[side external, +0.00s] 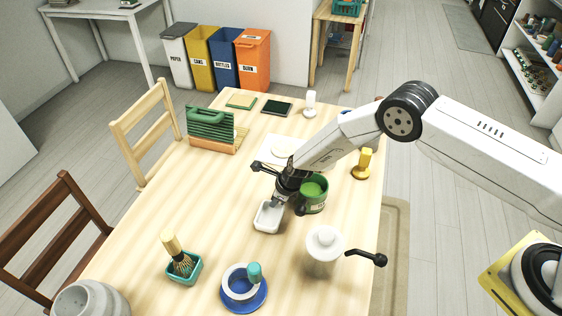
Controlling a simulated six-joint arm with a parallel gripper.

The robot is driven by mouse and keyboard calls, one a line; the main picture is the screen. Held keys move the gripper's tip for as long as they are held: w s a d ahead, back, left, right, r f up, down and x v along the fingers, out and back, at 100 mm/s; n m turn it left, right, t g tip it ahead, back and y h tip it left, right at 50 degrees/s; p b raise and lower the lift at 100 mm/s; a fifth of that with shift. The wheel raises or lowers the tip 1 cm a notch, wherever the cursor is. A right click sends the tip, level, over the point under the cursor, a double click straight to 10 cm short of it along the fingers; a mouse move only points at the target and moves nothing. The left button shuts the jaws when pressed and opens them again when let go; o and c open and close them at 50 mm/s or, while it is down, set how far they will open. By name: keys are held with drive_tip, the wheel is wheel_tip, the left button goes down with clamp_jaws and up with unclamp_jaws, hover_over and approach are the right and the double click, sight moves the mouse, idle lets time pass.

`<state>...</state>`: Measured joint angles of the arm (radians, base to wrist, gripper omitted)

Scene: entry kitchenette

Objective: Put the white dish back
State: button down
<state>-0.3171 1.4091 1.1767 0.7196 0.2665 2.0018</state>
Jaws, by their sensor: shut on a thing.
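The white dish (266,220) is a small, rectangular, open tray near the middle of the wooden table. My gripper (277,203) comes down over its far right edge and is shut on it. The gripper's dark body hides that corner of the dish. The dish looks about level; I cannot tell whether it touches the table or is slightly raised.
A green can (314,194) stands close right of my gripper. Nearby are a white lidded pot (324,248), a blue saucer (260,300) with a cup, a teal brush holder (194,273), a green-loaded rack (211,131) and a yellow knobbed object (363,162). The left-middle table is clear.

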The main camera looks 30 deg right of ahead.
drive_tip(key=shift+f, duration=0.15)
drive_tip(key=c, duration=0.7)
unclamp_jaws()
drive_tip(key=shift+c, duration=0.2)
drive_tip(key=shift+v, duration=3.8)
